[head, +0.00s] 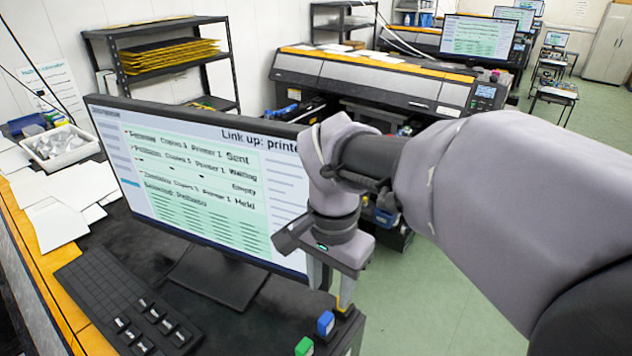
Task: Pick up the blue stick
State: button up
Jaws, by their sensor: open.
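A small upright blue piece (326,323) stands at the right corner of the dark desk, and it is the only stick-like blue thing near my gripper. A green piece (304,346) stands to its left and nearer, cut by the bottom edge. My gripper (332,287) points down just above and behind the blue piece, with its fingers apart and nothing seen between them.
A large monitor (205,180) stands left of my gripper, very close to it. A keyboard (125,295) lies in front of it. Papers (60,215) and a white bin (60,146) are at the left. A large printer (380,85) stands behind; green floor (450,290) is open at the right.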

aim_at(326, 317)
jog(key=f, duration=1)
jog(key=shift+w+a+f, duration=0.2)
jog(key=shift+w+f, duration=0.05)
jog(key=shift+f, duration=0.05)
jog(key=shift+a+f, duration=0.1)
jog(key=shift+s, duration=0.1)
jog(key=c, duration=0.5)
grip_shut()
